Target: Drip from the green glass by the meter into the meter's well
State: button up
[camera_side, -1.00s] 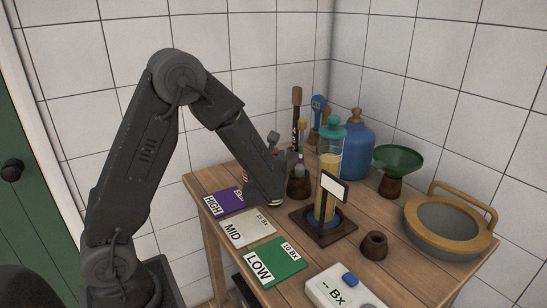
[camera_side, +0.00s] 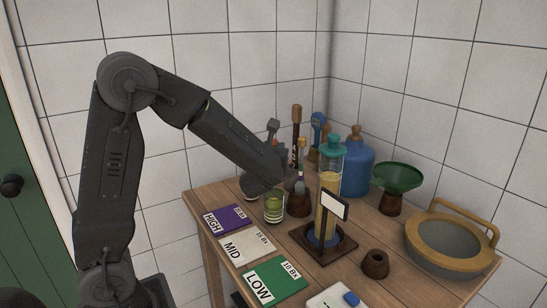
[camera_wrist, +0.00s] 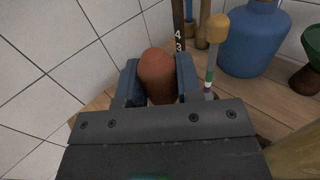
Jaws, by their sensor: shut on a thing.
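My gripper (camera_wrist: 157,80) is shut on a rounded reddish-brown thing (camera_wrist: 156,72), perhaps a dropper bulb. Its lower part is hidden in the wrist view, and my arm hides most of it in the side view. A clear glass with green liquid (camera_side: 273,209) stands on the table just below my wrist in the side view, beside the purple card. The white meter (camera_side: 325,299) with a blue button is cut off at the bottom edge of the side view. Its well cannot be made out.
A tall cylinder of yellow liquid (camera_side: 329,170) with a small sign stands mid-table. HIGH (camera_side: 226,218), MID (camera_side: 245,246) and LOW (camera_side: 275,281) cards line the left edge.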

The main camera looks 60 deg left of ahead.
notch_tip(320, 180, up, 18)
jog(key=d, duration=0.1)
jog(key=w+d+m+t+h, duration=0.2)
jog(key=d+m+t+h, duration=0.55)
jog(key=d, duration=1.55)
jog(key=s+d+m+g+h, duration=0.15)
jog(key=s+d+h, duration=0.3)
jog(key=d, duration=0.45)
jog(key=s+d+m+g+h, duration=0.1)
jog(key=s+d+m+h, duration=0.3)
jog(key=d, duration=0.6)
notch_tip(320, 180, down, 22)
jog(key=n, duration=0.1)
jog(key=shift+w+a+n+h, duration=0.25)
jog(key=shift+n+h, duration=0.05)
jog(key=shift+f, duration=0.65)
jog(key=shift+f, duration=0.15)
